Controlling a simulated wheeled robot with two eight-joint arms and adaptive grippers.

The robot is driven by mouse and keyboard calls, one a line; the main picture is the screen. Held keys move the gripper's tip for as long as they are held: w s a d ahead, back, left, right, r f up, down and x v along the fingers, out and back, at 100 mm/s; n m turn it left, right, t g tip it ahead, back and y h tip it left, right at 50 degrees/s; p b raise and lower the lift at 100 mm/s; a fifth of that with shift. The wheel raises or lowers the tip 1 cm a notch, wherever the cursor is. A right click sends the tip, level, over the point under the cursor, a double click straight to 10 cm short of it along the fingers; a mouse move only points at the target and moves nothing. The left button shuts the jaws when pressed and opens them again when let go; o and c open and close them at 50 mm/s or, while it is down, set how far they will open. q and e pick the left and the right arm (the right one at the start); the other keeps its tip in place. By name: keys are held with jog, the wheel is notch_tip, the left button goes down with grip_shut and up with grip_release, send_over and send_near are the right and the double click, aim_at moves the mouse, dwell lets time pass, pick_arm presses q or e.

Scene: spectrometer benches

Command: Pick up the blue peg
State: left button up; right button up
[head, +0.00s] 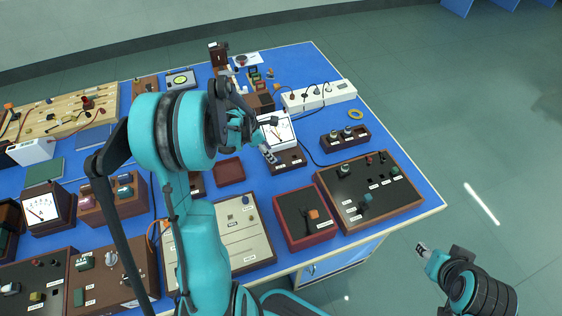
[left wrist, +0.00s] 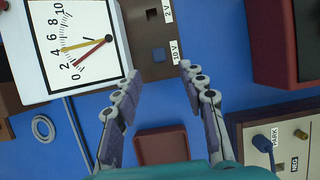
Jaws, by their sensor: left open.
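The blue peg (left wrist: 159,55) shows as a small dark blue square in the brown base (left wrist: 146,32) of a white dial meter (left wrist: 72,45), beside the 10 V label. A second socket marked 2 V is dark. My left gripper (left wrist: 160,76) is open and empty, its two fingertips apart just below the peg in the left wrist view. In the head view my left gripper (head: 269,154) hangs by the meter's base (head: 291,160); the peg is too small to make out there. My right gripper (head: 424,250) is beyond the table's right edge, over the floor; its jaws are unclear.
A small red-brown tray (left wrist: 162,146) lies below the fingers. A red box (left wrist: 300,45) and a cream panel (left wrist: 290,145) with a dark blue knob stand to the right. A white power strip (head: 318,95) is behind. Bare blue tabletop (head: 265,185) shows between boxes.

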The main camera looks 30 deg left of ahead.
aim_at(277, 158)
pick_arm(q)
jog(key=x, duration=0.1)
jog(key=b+x, duration=0.1)
jog(key=x, duration=0.1)
jog(key=b+x, duration=0.1)
jog(key=x, duration=0.1)
jog(key=shift+w+d+r, duration=0.15)
jog(key=shift+w+d, duration=0.15)
jog(key=shift+r, duration=0.1)
jog(key=shift+s, duration=0.1)
jog(key=shift+c, duration=0.3)
grip_shut()
